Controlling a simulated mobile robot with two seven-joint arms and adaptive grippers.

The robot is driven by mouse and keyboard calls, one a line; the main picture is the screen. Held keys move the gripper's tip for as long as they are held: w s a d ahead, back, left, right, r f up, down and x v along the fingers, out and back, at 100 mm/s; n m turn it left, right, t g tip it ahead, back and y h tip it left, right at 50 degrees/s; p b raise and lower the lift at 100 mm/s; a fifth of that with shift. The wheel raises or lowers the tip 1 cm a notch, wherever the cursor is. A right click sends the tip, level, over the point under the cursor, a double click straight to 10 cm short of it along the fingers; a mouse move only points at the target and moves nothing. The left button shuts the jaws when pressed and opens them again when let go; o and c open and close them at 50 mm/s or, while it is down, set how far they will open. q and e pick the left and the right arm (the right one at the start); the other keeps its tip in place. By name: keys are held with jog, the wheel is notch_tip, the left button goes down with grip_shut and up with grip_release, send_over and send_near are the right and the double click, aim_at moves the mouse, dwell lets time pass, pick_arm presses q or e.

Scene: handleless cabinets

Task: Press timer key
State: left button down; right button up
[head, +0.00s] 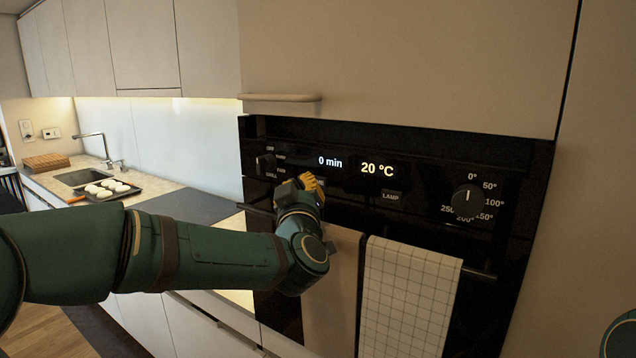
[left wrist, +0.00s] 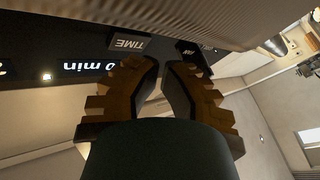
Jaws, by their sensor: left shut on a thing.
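The black oven panel holds a display (head: 330,162) reading "0 min", beside "20 °C". The timer key, marked TIME (left wrist: 130,43), shows in the left wrist view just beyond my fingertips; in the head view my gripper hides it. My left gripper (head: 312,184) is at the panel below the display. In the left wrist view its fingers (left wrist: 161,72) are drawn together, with a small gap. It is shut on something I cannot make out. Contact with the key cannot be told. My right gripper is out of view.
A LAMP key (head: 391,196) and a temperature knob (head: 467,201) are to the right; another knob (head: 265,163) is at left. A checked towel (head: 408,300) and a plain one (head: 333,290) hang below the panel. A tray (head: 108,196) lies on the counter.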

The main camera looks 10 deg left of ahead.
pick_arm(q)
jog(key=shift+w, duration=0.2)
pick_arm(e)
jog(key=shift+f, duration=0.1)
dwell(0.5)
pick_arm(q)
jog(key=shift+w+d+r, duration=0.1)
jog(key=shift+r, duration=0.25)
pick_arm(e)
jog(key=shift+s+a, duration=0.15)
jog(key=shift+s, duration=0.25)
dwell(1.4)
pick_arm(q)
jog(key=shift+b, duration=0.3)
jog(key=shift+f+b, duration=0.45)
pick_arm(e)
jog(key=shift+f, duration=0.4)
